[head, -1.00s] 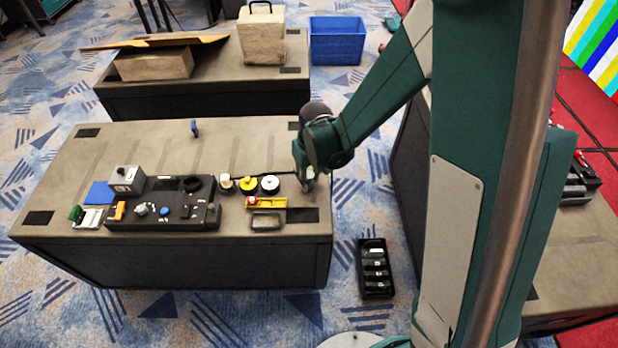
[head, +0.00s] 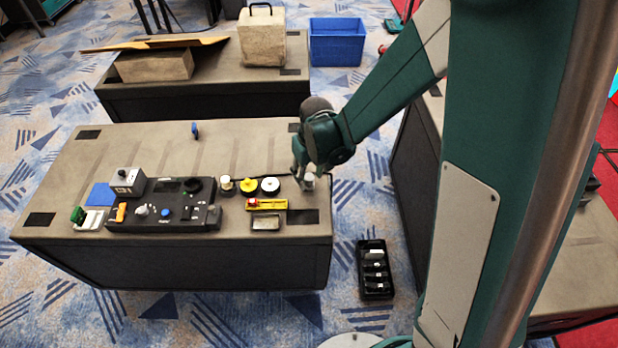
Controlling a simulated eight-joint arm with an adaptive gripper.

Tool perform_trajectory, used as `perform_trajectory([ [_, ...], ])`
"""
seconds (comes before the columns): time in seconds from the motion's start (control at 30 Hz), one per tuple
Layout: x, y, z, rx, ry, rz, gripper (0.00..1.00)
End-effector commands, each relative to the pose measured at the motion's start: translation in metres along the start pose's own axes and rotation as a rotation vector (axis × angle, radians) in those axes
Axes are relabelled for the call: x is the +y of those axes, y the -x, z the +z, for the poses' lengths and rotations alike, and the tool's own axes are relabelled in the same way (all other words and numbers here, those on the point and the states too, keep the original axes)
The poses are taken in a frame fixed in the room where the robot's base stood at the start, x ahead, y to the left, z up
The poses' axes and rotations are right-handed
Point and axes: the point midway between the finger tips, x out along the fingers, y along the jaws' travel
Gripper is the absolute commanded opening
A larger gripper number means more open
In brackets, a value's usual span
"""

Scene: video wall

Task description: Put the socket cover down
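My gripper (head: 303,182) is low over the right end of the near table (head: 262,150), just right of a row of small round items. A small pale grey piece (head: 309,182) shows at its fingertips; it may be the socket cover, but it is too small to tell. I cannot see whether the fingers are closed on it or whether it touches the table. A black console (head: 165,206) with knobs and a dark round part (head: 192,184) stands on the left half of the table.
A white-topped round piece (head: 270,185), a yellow one (head: 248,185), a yellow level-like tool (head: 267,204) and a grey tin (head: 265,222) lie left of the gripper. A blue clip-like piece (head: 195,129) stands at the back. The table's middle is clear. A black tray (head: 374,270) is on the floor.

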Motion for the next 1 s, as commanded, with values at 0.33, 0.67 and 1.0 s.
perform_trajectory([
  [0.33, 0.0, 0.047, 0.0, 0.0, 0.0, 0.0, 0.39],
  [0.67, 0.0, 0.084, 0.0, 0.0, 0.0, 0.0, 0.39],
  [1.0, 0.0, 0.096, 0.0, 0.0, 0.0, 0.0, 0.39],
])
